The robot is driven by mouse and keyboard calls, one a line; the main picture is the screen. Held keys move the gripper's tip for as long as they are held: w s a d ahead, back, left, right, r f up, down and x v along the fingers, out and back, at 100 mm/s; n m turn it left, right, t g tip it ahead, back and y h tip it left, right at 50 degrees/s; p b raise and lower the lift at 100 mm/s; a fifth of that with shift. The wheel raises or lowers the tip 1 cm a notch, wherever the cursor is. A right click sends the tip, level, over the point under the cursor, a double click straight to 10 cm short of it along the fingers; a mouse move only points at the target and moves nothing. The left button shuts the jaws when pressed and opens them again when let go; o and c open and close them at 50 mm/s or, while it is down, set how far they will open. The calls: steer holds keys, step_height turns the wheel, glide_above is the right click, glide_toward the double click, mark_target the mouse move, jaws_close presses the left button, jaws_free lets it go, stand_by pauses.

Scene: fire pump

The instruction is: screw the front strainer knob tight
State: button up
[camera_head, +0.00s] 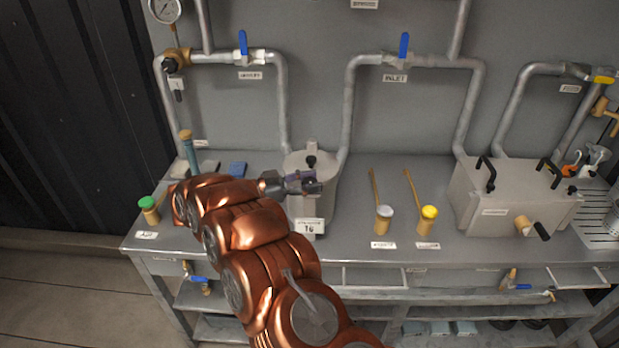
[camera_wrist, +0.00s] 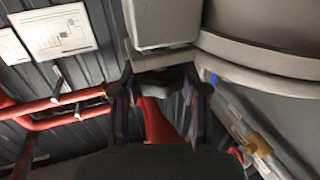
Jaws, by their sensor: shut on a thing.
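The strainer is a grey metal pot (camera_head: 322,172) standing on the bench in the head view. A black knob (camera_head: 311,161) shows at the top of its lid. My gripper (camera_head: 308,184) is at the near side of the pot, just below the lid edge, and covers the front knob there. In the wrist view the pot's curved wall and rim (camera_wrist: 265,55) fill the upper right. My gripper's fingers (camera_wrist: 163,90) stand on both sides of a small grey piece (camera_wrist: 165,77) under a pale lug (camera_wrist: 163,25), shut on what appears to be the front knob, mostly hidden.
A label plate (camera_head: 309,226) hangs at the pot's front. A green-topped part (camera_head: 148,207) is at far left. Pipes with blue-handled valves (camera_head: 243,45) line the back wall.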

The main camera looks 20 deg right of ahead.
mark_target(310, 181)
steer(key=shift+m+g+p, duration=1)
steer(key=shift+g+p, duration=0.45)
steer(key=shift+g, duration=0.15)
steer(key=o, duration=1.2)
steer(key=shift+c, duration=0.2)
steer(key=shift+r, duration=0.1)
steer(key=shift+r, duration=4.95)
